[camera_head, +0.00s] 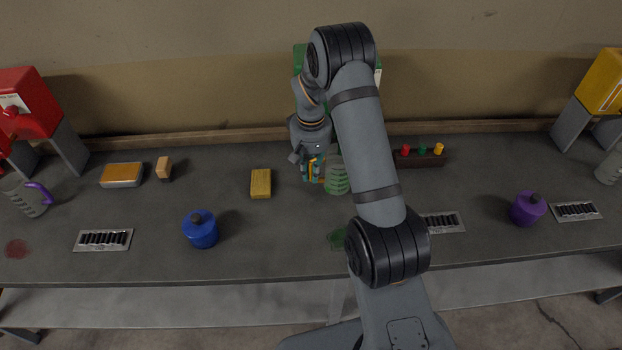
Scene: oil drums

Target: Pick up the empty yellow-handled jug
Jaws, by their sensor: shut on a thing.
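A clear jug (337,181) with green markings or contents stands at the middle of the bench, just left of my forearm. I cannot tell whether it is empty. A small yellow-orange part, likely its handle, shows at its left side between my fingers. My gripper (312,172) points down there and is shut on this handle. The fingers hide most of the handle. I cannot tell whether the jug is touching the bench. Another clear jug with a purple handle (36,196) stands at the far left.
A green drum (300,58) is mostly behind my arm; red (30,100) and yellow (603,82) drums stand at the sides. A yellow block (261,184), blue can (201,230), purple can (528,208) and plug rack (420,160) are on the bench. A partial jug (608,168) is at right.

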